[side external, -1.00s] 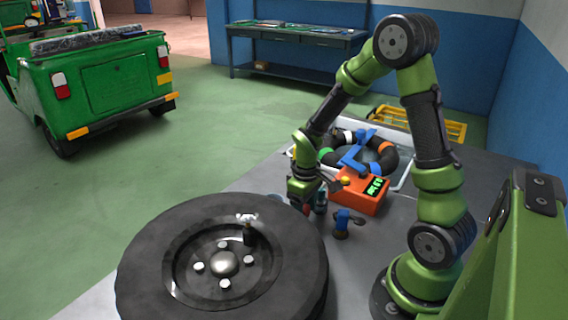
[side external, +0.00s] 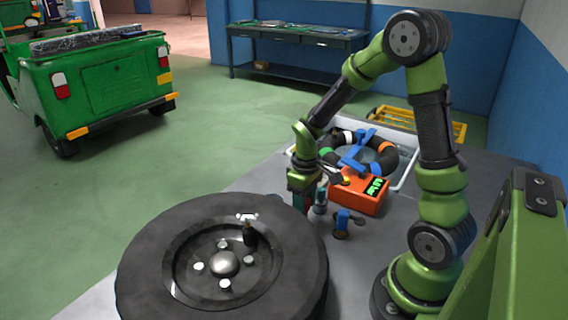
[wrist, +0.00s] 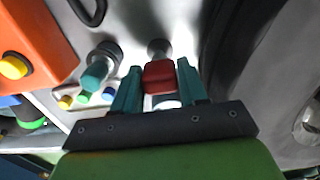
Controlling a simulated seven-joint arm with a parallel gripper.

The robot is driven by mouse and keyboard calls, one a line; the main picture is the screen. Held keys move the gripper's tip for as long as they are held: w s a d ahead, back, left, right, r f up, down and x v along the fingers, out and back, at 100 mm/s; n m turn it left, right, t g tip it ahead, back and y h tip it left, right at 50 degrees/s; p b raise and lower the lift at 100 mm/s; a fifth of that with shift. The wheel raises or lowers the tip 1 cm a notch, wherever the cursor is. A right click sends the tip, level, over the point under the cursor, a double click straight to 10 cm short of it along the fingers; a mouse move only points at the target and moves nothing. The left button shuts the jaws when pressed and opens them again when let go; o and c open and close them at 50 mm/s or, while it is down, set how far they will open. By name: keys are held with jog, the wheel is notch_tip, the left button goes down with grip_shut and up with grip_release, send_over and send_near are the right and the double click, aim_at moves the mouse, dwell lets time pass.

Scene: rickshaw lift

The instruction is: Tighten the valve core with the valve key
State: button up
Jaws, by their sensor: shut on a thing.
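My gripper (side external: 300,207) hangs just behind the wheel's far right edge. In the wrist view its teal fingers (wrist: 160,88) are shut on a red-handled tool (wrist: 160,76) with a grey shaft pointing away. I cannot tell for sure that this is the valve key. The large black wheel (side external: 150,250) lies flat at the front, with a dark valve stem (side external: 249,236) upright on its rim and a small white winged piece (side external: 247,217) at its top. The valve core itself is too small to make out.
A teal-handled tool (wrist: 97,74) stands beside my gripper. A blue-handled tool (side external: 342,221) and an orange box (side external: 347,194) with a green display are to the right. A white tray (side external: 405,172) holds an inner tube behind.

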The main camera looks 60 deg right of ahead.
notch_tip(320, 180, up, 7)
jog(key=shift+f, duration=0.2)
jog(key=w+a+r+n, duration=0.1)
jog(key=a+r, duration=0.1)
jog(key=a, duration=0.2)
jog(key=w+a+r+n, duration=0.1)
jog(key=a, duration=0.3)
jog(key=w+a+r+n, duration=0.1)
jog(key=w+a+r, duration=0.1)
jog(key=a, duration=0.2)
jog(key=shift+r+n, duration=0.35)
jog(key=shift+n, duration=0.05)
jog(key=a+r+n, duration=0.1)
jog(key=a+r, duration=0.4)
jog(key=a, duration=0.1)
send_over(248, 221)
jog(key=shift+a+f, duration=0.1)
jog(key=shift+f, duration=2.4)
jog(key=shift+f, duration=1.7)
